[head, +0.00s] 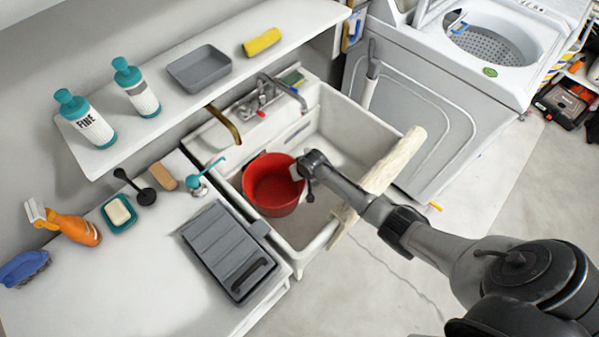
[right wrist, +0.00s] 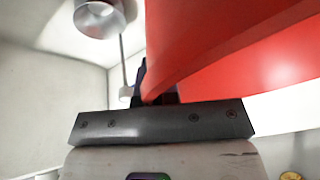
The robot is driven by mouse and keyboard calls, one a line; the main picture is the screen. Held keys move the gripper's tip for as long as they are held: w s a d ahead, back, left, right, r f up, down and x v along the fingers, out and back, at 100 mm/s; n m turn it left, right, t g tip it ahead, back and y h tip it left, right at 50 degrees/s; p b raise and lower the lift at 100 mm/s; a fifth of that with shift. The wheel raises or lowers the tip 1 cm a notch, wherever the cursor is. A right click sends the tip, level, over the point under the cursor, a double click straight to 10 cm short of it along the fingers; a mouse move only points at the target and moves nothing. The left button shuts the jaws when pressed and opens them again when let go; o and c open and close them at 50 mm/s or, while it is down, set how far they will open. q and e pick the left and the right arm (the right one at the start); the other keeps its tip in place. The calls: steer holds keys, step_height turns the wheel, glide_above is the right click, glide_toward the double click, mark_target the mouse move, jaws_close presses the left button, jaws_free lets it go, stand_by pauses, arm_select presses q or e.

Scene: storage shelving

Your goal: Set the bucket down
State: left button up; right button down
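The red bucket (head: 273,188) is upright and open-topped, within the left part of the white sink basin (head: 345,135) in the head view. I cannot tell whether its base touches the sink floor. My right gripper (head: 301,172) is at the bucket's right rim. In the right wrist view, the bucket wall (right wrist: 235,50) fills the upper right and runs down to the dark fingers (right wrist: 153,90), which look closed on its rim. The fingertips are mostly hidden by the bucket. My left gripper is in neither view.
A pale, rough bar (head: 385,168) lies across the sink's right edge, under my right arm. A faucet (head: 265,92) stands at the back. A grey tray (head: 228,248) and several cleaning items occupy the left counter. A washing machine (head: 430,110) stands right.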

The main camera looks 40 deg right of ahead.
steer(key=c, duration=1.8)
jaws_free()
steer(key=o, duration=0.4)
steer(key=shift+o, duration=0.2)
steer(key=shift+r, duration=0.1)
steer(key=shift+r, duration=0.25)
steer(key=p+v, duration=0.3)
steer(key=v, duration=0.9)
steer(key=shift+r, duration=0.3)
